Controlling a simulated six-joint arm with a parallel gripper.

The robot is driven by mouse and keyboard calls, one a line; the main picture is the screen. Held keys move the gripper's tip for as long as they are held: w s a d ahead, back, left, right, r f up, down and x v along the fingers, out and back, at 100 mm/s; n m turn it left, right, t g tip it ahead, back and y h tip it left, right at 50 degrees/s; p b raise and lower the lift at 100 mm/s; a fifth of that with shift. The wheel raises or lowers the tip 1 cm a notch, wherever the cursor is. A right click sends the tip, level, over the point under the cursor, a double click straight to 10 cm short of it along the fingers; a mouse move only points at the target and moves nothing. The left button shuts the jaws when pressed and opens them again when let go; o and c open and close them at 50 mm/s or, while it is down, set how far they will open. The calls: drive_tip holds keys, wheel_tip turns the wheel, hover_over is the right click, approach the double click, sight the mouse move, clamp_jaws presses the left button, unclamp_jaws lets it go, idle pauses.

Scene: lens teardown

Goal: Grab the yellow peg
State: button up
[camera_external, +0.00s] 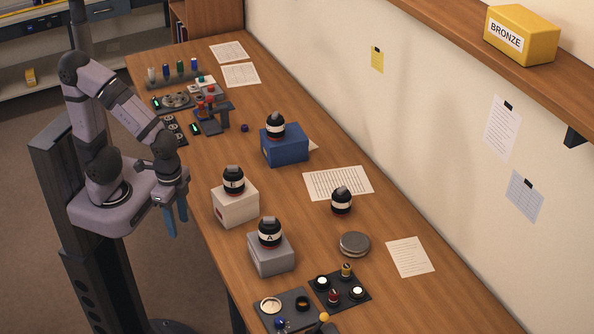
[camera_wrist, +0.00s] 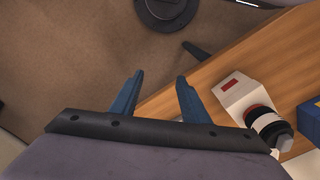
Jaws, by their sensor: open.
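A small yellow peg-like piece (camera_external: 346,270) stands on a dark square tray (camera_external: 354,303) near the front of the bench, with a red piece (camera_external: 333,297) and white-topped pieces around it. A yellow round-topped piece (camera_external: 324,317) sits close by at the picture's bottom edge; I cannot tell which of the two is the peg. My gripper (camera_external: 176,218) hangs beside the bench's left edge, far from both. Its blue fingers are spread and empty, as the wrist view also shows (camera_wrist: 158,78). No yellow piece shows in the wrist view.
Lens-like black cylinders stand on a white box (camera_external: 236,205), a grey box (camera_external: 271,254) and a blue box (camera_external: 285,146). A loose one (camera_external: 341,201) and a round disc (camera_external: 354,244) lie right of them. A peg rack (camera_external: 174,76) stands at the back.

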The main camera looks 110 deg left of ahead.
drive_tip(key=w+a+r+n+t+h+b, duration=0.15)
drive_tip(key=w+n+h+b, duration=0.25)
drive_tip(key=w+n, duration=0.75)
drive_tip(key=w+a+n+t+h+b, duration=0.1)
drive_tip(key=w+n+t+h+b, duration=0.4)
drive_tip(key=w, duration=1.1)
drive_tip(key=w+a+n+t+h+b, duration=0.1)
drive_tip(key=w+a+n+t+b, duration=0.25)
drive_tip(key=w+a+n, duration=0.85)
drive_tip(key=m, duration=0.2)
approach(344, 265)
drive_tip(key=shift+w+d+f+n+p, duration=0.25)
drive_tip(key=shift+w+d+f+p, duration=0.15)
drive_tip(key=shift+w+f, duration=0.2)
drive_tip(key=shift+f, duration=0.3)
drive_tip(key=shift+w+d+f, duration=0.2)
drive_tip(key=shift+w+d, duration=0.1)
drive_tip(key=shift+d, duration=0.05)
drive_tip(key=shift+b+x, duration=1.2)
drive_tip(key=shift+x, duration=1.4)
drive_tip(key=shift+w+d, duration=0.3)
drive_tip(key=shift+w, duration=0.15)
